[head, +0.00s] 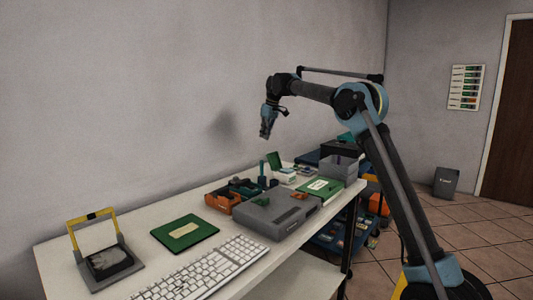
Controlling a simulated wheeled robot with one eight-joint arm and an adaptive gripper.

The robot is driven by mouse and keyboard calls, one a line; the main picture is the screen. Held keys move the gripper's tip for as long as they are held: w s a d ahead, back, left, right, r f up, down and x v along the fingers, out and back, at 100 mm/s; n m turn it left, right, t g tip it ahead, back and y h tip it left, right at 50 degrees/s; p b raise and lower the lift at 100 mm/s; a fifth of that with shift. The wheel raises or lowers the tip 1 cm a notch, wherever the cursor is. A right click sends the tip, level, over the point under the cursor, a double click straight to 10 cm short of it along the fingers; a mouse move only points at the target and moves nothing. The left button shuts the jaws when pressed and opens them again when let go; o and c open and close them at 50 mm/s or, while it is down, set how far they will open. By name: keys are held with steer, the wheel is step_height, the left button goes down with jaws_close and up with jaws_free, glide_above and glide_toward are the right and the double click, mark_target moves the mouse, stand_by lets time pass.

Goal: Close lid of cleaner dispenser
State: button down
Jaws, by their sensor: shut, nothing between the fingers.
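A small white box with a raised green lid (275,160) stands toward the far end of the white workbench; it looks like the cleaner dispenser (284,176). The lid stands up at the back, so the box appears open. My gripper (264,135) hangs from my arm, pointing down, above the bench and apart from the dispenser. It looks shut and empty. In the picture it is above and slightly left of the lid; its depth relative to the lid is hard to tell.
A grey case (278,214), an orange tool tray (226,203) and a green book (322,187) crowd around the dispenser. Nearer are a green mat (185,232), a white keyboard (205,272) and a yellow-handled stand (108,262). The air above the bench is clear.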

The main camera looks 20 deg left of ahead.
mark_target(273, 161)
step_height(273, 161, down, 8)
steer(key=shift+s+d, duration=0.15)
stand_by(0.9)
